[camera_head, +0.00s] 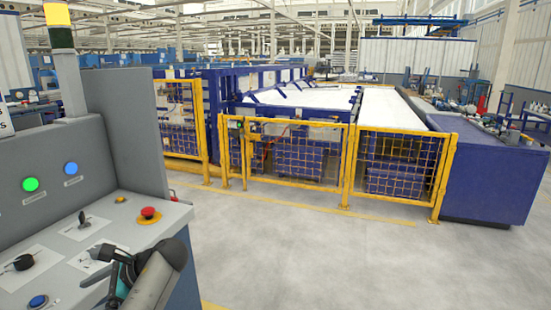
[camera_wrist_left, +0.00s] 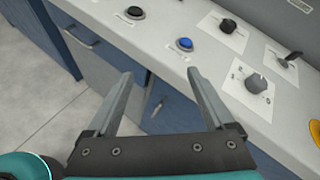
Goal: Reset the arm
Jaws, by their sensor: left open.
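My left gripper (camera_head: 97,270) is low at the left of the head view, above the front of a grey control console (camera_head: 150,235). In the left wrist view its two grey fingers (camera_wrist_left: 160,74) are spread apart with nothing between them. The fingertips point toward the console's front edge, with the blue cabinet front showing between them. They look apart from the blue button (camera_wrist_left: 184,44) and the black knob (camera_wrist_left: 227,26). My dark left wrist covers part of the console's right end in the head view. My right gripper is not in view.
The console carries a red emergency stop (camera_head: 149,212), a black switch (camera_head: 83,220), a green light (camera_head: 30,184) and a blue light (camera_head: 71,168). A yellow fence (camera_head: 350,165) guards blue machinery behind. The grey floor (camera_head: 300,260) right of the console is clear.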

